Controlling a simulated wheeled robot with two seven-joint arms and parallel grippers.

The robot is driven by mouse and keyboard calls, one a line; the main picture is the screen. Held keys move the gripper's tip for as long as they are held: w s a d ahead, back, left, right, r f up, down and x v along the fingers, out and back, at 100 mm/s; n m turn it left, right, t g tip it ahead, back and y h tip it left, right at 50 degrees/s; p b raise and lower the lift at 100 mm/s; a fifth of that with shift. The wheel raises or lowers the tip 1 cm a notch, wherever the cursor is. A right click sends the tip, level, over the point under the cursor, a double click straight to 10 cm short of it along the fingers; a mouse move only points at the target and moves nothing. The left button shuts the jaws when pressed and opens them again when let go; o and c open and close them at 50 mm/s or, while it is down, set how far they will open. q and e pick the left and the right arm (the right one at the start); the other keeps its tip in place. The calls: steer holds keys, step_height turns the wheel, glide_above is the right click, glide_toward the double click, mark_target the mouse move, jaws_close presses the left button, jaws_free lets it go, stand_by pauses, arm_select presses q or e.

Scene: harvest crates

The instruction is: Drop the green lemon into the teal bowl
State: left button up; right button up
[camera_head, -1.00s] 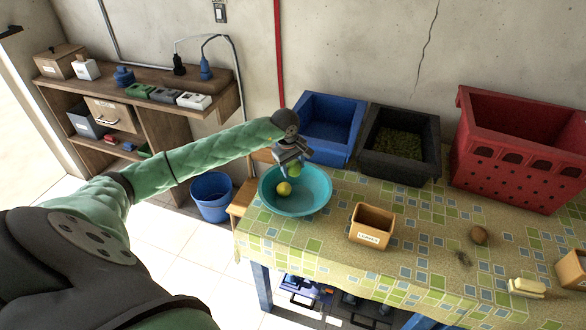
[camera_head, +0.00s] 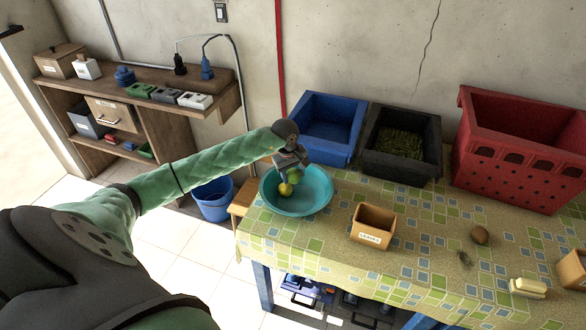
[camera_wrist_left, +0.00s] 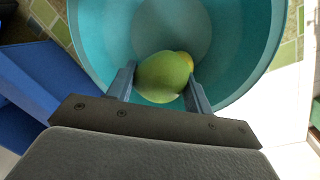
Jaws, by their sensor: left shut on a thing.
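The green lemon (camera_wrist_left: 162,78) is between the two fingers of my left gripper (camera_wrist_left: 158,92), which is shut on it. In the head view the left gripper (camera_head: 291,175) holds the green lemon (camera_head: 296,175) over the teal bowl (camera_head: 318,201), inside the outline of its rim. The bowl (camera_wrist_left: 105,25) fills much of the left wrist view. A yellow lemon (camera_head: 285,189) lies in the bowl; in the wrist view it (camera_wrist_left: 186,60) is mostly hidden behind the green one. My right gripper is not in view.
A blue crate (camera_head: 323,128), a dark crate (camera_head: 428,165) and a red crate (camera_head: 512,150) stand behind the bowl. A small tan box (camera_head: 369,237) stands to its right on the patterned table (camera_head: 330,240). A blue bucket (camera_head: 214,207) stands on the floor at left.

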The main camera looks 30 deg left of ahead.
arm_select(q)
steer(key=shift+f, duration=1.05)
steer(key=o, duration=1.1)
steer(key=shift+a+r, duration=0.1)
steer(key=shift+r, duration=0.05)
